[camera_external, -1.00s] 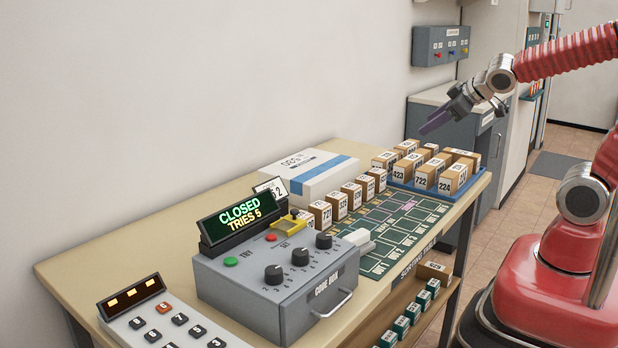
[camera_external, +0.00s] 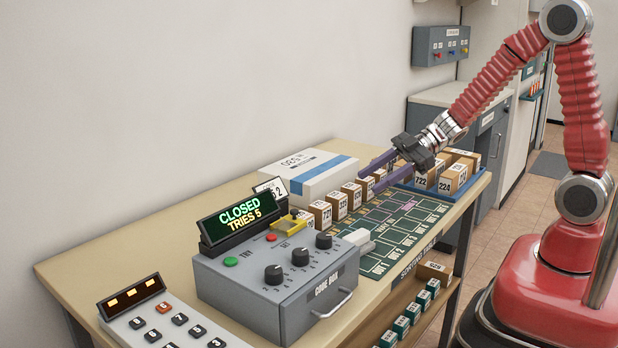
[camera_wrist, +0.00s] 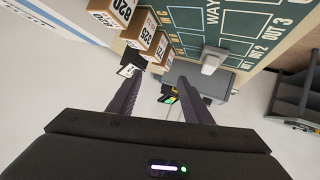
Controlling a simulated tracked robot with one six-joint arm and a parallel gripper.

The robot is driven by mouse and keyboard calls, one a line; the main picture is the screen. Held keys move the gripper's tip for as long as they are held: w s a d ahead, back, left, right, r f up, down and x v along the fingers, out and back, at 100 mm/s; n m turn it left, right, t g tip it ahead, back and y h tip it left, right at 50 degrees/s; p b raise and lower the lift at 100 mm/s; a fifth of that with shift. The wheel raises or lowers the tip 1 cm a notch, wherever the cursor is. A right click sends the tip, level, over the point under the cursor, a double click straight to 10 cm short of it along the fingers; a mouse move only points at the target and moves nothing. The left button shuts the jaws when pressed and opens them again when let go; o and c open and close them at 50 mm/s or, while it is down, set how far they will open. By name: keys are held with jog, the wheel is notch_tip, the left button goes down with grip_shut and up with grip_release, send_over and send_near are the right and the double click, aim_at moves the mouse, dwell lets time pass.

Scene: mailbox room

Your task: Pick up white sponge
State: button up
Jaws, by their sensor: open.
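A small white block that looks like the white sponge (camera_external: 358,239) lies at the near left edge of the green sorting mat (camera_external: 424,232), beside the grey code box (camera_external: 318,283). In the wrist view the white sponge (camera_wrist: 213,59) is ahead and right of the fingertips, between the mat and the code box. My gripper (camera_external: 368,181) is open and empty, with its two purple fingers over the row of boxes at the back of the mat. In the wrist view my gripper (camera_wrist: 158,81) points towards the code box. It is apart from the sponge.
Several numbered cardboard boxes (camera_external: 321,213) stand along the mat's back edge. A blue tray (camera_external: 447,196) with more boxes is at the far right end. A white box with a blue stripe (camera_external: 308,176) and a keypad (camera_external: 172,328) are also on the table. The mat's middle is clear.

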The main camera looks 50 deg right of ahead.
aim_at(358, 233)
jog(key=s+a+f+n+g+y, duration=0.1)
jog(key=s+a+f+g+y, duration=0.1)
jog(key=s, duration=0.4)
jog(key=shift+s+a+f+n+g+y, duration=0.35)
jog(key=shift+a+f+g, duration=0.2)
jog(key=shift+g, duration=0.65)
jog(key=shift+a, duration=0.1)
jog(key=x, duration=0.8)
jog(key=shift+w+a, duration=0.15)
jog(key=shift+a, duration=0.1)
jog(key=shift+x, duration=2.65)
jog(key=shift+w+d+f, duration=0.1)
jog(key=shift+d+f, duration=0.05)
